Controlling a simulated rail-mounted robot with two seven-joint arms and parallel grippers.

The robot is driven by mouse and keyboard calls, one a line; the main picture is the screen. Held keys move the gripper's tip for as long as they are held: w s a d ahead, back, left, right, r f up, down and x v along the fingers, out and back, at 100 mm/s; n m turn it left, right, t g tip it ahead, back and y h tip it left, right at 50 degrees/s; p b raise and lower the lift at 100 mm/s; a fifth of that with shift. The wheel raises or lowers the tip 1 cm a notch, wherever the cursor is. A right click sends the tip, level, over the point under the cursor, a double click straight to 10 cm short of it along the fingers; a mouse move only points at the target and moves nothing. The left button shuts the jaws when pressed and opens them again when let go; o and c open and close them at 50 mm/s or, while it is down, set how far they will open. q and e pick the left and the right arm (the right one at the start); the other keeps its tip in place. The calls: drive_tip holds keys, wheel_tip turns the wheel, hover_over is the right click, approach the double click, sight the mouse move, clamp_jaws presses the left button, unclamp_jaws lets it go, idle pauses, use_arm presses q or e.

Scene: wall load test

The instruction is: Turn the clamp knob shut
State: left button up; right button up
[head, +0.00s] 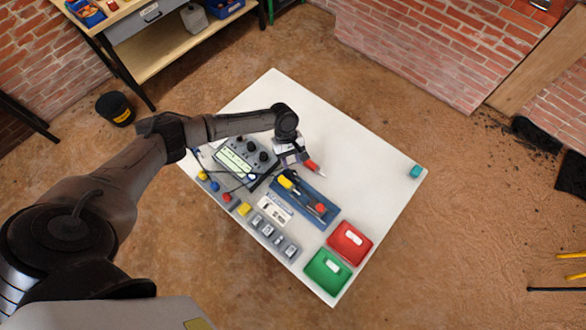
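My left gripper (303,161) is over the white table, just right of a grey instrument (247,157) with a lit display and dark knobs. A red piece with a pale tip (314,168) shows at its fingers. I cannot tell whether the gripper holds it or whether the fingers are open or shut. I cannot pick out the clamp knob for certain; the gripper and wrist hide part of the table beside the instrument. My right gripper is not in view.
A blue tray (327,221) holds yellow-ended and red-ended items. Red (367,246) and green (311,266) trays sit near the table's lower corner. Several small grey blocks, a white card and cables lie by the instrument. A teal block (415,171) sits at the right corner; the upper right tabletop is clear.

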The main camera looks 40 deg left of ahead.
sight(293, 172)
use_arm(q)
drive_tip(key=shift+x, duration=2.3)
drive_tip(key=shift+c, duration=0.4)
drive_tip(key=c, duration=0.6)
drive_tip(key=shift+o, duration=0.2)
